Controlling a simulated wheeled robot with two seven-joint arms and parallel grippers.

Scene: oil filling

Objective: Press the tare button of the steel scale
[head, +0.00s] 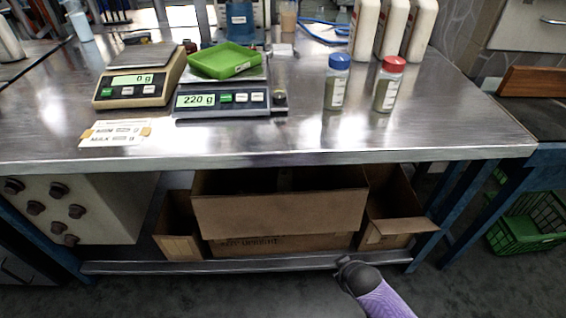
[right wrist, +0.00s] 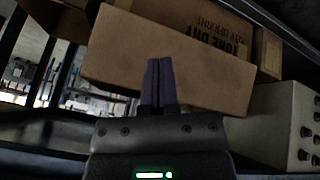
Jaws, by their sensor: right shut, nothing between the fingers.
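The steel scale (head: 221,104) stands on the metal table at the left. Its display reads 220 g, with a green button and pale buttons beside it; I cannot read which is tare. A green tray (head: 224,60) sits tilted on its pan. A beige scale (head: 137,82) reading 0 g stands just left of it. My right gripper (head: 349,270) is low in front of the table, below the tabletop and well away from the scales. In the right wrist view its fingers (right wrist: 158,64) are together and empty, in front of a cardboard box. My left gripper is out of view.
The tabletop (head: 310,140) has a front edge between my right gripper and the scales. A blue-capped jar (head: 336,88) and a red-capped jar (head: 388,90) stand right of the scales. A paper label (head: 115,132) lies in front. Cardboard boxes (head: 280,214) fill the lower shelf.

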